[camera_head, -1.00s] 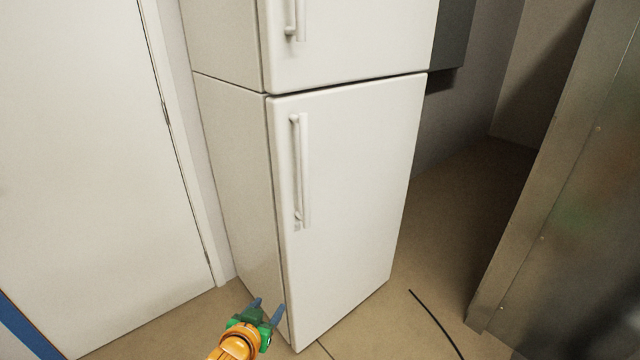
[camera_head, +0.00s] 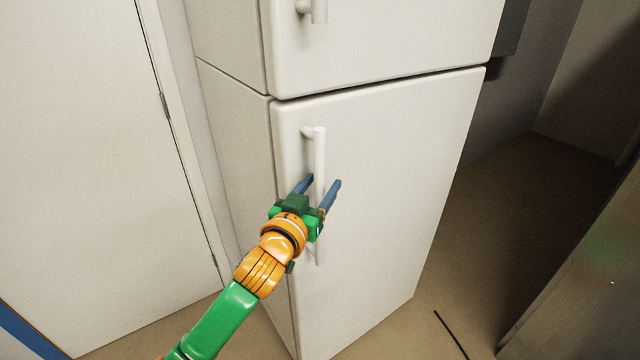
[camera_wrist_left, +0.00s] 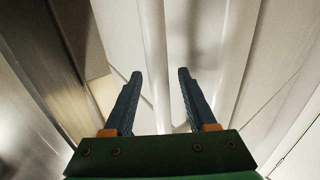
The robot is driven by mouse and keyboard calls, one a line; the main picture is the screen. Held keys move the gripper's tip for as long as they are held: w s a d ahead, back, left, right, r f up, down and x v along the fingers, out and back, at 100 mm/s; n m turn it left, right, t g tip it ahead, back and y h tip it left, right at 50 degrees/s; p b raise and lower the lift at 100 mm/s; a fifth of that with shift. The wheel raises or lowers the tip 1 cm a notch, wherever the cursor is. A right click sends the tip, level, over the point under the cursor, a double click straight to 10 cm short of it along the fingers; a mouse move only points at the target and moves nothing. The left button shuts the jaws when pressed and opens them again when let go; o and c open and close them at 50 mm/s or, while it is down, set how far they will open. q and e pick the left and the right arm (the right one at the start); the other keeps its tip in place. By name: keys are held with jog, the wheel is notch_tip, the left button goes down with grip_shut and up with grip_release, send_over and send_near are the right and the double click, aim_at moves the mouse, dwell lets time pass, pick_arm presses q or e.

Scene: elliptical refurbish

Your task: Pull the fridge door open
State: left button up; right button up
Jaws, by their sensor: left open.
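The white fridge has a closed lower door (camera_head: 390,190) with a vertical white bar handle (camera_head: 319,150) near its left edge. My left gripper (camera_head: 323,181) is open in front of this handle, with its blue fingers pointing up toward it. In the head view the fingertips appear on either side of the bar, and the gripper hides part of its lower half. In the left wrist view a pale bar, likely the handle (camera_wrist_left: 153,50), runs down between the open fingers (camera_wrist_left: 160,73). I cannot tell whether they touch it. My right gripper is not in view.
The closed upper fridge door (camera_head: 390,40) has its own handle (camera_head: 319,10). A white room door (camera_head: 80,160) stands left of the fridge. A metal cabinet (camera_head: 590,270) stands at the right. Brown floor (camera_head: 490,240) is open between it and the fridge.

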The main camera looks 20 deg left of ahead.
pick_arm(q)
jog(key=shift+s+r, duration=0.1)
jog(key=shift+s, duration=0.1)
jog(key=shift+c, duration=1.3)
grip_shut()
